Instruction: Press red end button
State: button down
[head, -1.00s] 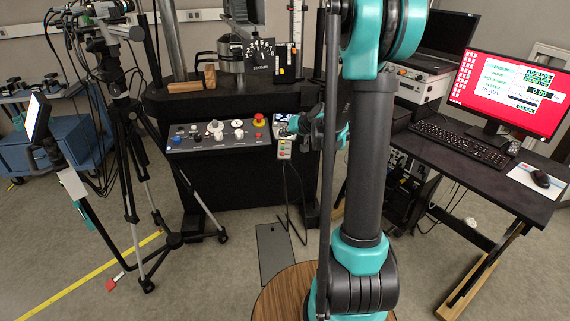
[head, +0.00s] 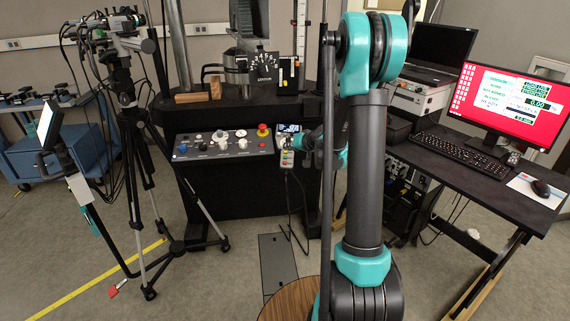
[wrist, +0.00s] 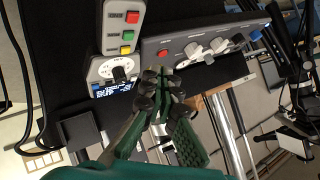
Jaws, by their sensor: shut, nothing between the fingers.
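A small grey button box (head: 287,158) stands at the right end of the control panel. The red button is uncovered, at the end farthest from the black knob (wrist: 120,73). My gripper (wrist: 164,84) is shut and empty, its tips to the lower right of the box in the wrist view, with no visible contact. In the head view, my arm largely hides the gripper, close right of the box.
The control panel (head: 218,146) has several knobs and a red-and-yellow stop button (head: 263,130). A desk (head: 470,171) with a red-screened monitor (head: 513,101) is at right. A camera tripod (head: 132,165) stands left. Some floor is clear in front of the panel.

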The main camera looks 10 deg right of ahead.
aim_at(285, 163)
jog(key=shift+w+f, duration=0.25)
jog(key=shift+f, duration=0.75)
jog(key=shift+w+f, duration=0.3)
jog(key=shift+f, duration=0.65)
jog(key=shift+w+f, duration=0.25)
jog(key=shift+f, duration=0.75)
jog(key=shift+w+f, duration=0.1)
jog(key=shift+f, duration=0.3)
